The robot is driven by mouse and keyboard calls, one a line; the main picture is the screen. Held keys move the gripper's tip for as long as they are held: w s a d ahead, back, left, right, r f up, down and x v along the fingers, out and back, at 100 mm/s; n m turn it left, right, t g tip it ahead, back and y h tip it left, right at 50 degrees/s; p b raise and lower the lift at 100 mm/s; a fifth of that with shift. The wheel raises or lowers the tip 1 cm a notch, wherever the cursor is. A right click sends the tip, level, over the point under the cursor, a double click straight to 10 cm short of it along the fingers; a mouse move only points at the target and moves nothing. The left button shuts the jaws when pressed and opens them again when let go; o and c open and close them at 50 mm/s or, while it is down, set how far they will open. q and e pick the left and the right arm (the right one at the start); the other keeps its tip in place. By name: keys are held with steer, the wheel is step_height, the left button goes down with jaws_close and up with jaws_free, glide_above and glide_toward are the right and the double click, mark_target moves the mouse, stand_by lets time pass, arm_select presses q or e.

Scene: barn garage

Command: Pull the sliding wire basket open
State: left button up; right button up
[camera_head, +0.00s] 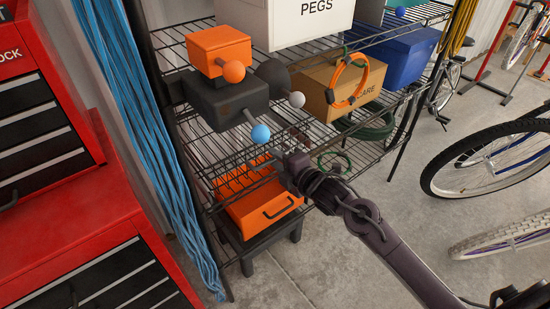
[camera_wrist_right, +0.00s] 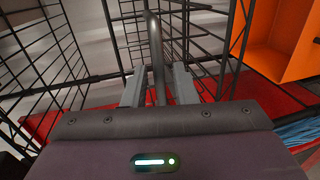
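The sliding wire basket appears as black wire mesh on the rack's middle level in the head view (camera_head: 228,160); its edges are hard to separate from the shelf wires. Black wire grid also fills the left of the right wrist view (camera_wrist_right: 75,60). My right gripper (camera_head: 287,160) is at the front of this mesh. In the wrist view its two grey fingers (camera_wrist_right: 158,85) stand apart, with a grey rod (camera_wrist_right: 154,45), which looks like a handle, between them. A gap shows beside the rod, so the fingers look open around it. My left gripper is not in view.
An orange bin (camera_head: 262,205) with a black handle sits below on a dark stool. A black box (camera_head: 222,98), an orange box (camera_head: 218,48) and a cardboard box (camera_head: 325,92) stand on the rack. A red tool chest (camera_head: 80,215) is at left, bicycles at right. Floor in front is clear.

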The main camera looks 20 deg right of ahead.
steer(key=shift+w+a+f, duration=0.1)
steer(key=shift+w+a, duration=0.15)
steer(key=shift+w, duration=0.25)
jaws_close()
